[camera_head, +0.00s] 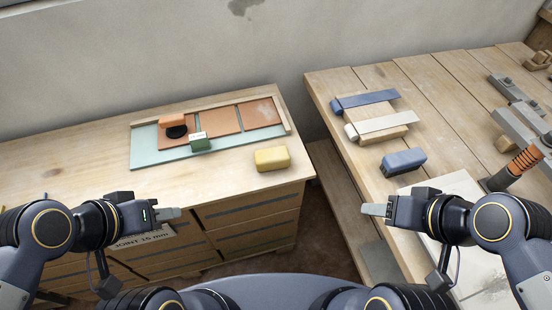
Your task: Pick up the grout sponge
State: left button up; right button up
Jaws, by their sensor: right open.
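A yellow rounded block (271,159), which looks like the grout sponge, lies on the left wooden bench top near its front right corner. My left gripper (172,213) is in front of the left bench, lower left of the yellow block and apart from it. Its fingers are seen edge-on, so its opening does not show. My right gripper (374,209) is open, to the lower right of the yellow block, by the left edge of the right table. Nothing shows between its fingers.
On the left bench (60,164) are a tile board (150,152), a green block (200,142) and an orange-topped tool (174,126). The right table (345,83) holds a blue-grey block (403,161), trowel-like tools and clamps. A gap separates bench and table.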

aim_at(275, 158)
jog(key=z, duration=0.45)
jog(key=j+z, duration=0.15)
jog(key=z, duration=0.7)
jog(key=j+z, duration=0.1)
jog(key=z, duration=0.3)
jog(key=k+z, duration=0.1)
jog(key=z, duration=0.35)
jog(key=k+j+z, duration=0.2)
jog(key=k+j, duration=0.3)
jog(key=k, duration=0.1)
